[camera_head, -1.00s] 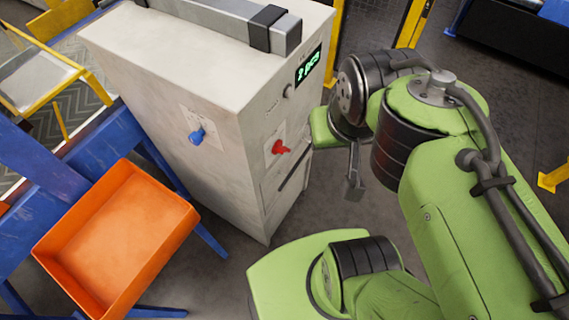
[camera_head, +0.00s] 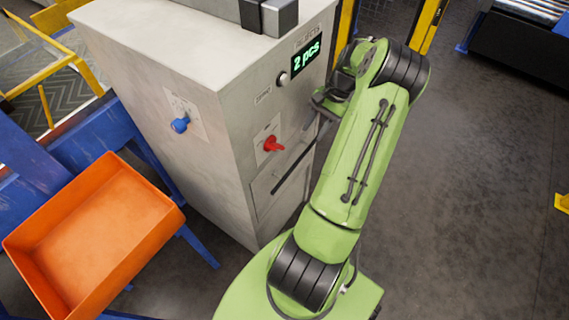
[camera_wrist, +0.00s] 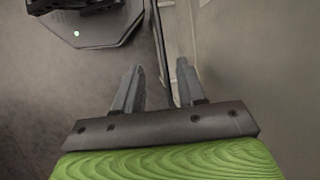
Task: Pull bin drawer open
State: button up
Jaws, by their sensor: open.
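The bin drawer (camera_head: 267,198) is a pale panel low in the front of a grey cabinet (camera_head: 160,85). It appears shut. A long dark bar handle (camera_head: 291,169) runs across it. My gripper (camera_head: 319,124) is at the cabinet front near the handle's far end, partly hidden by my arm in the head view. In the wrist view my gripper (camera_wrist: 158,75) is open and empty, with its two fingers apart. The dark handle (camera_wrist: 161,45) runs lengthwise beyond the gap between the fingertips. I cannot tell whether the fingers touch it.
A red knob (camera_head: 272,144) and a lit display reading "2 pcs" (camera_head: 306,57) are on the cabinet front. An orange bin (camera_head: 95,235) stands at left by blue framing (camera_head: 100,130). Floor (camera_head: 460,190) at right is clear.

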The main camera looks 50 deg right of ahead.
aim_at(293, 167)
jog(key=b+x, duration=0.5)
jog(key=x, duration=0.9)
jog(key=shift+a+f, duration=0.25)
jog(key=shift+f, duration=0.1)
grip_shut()
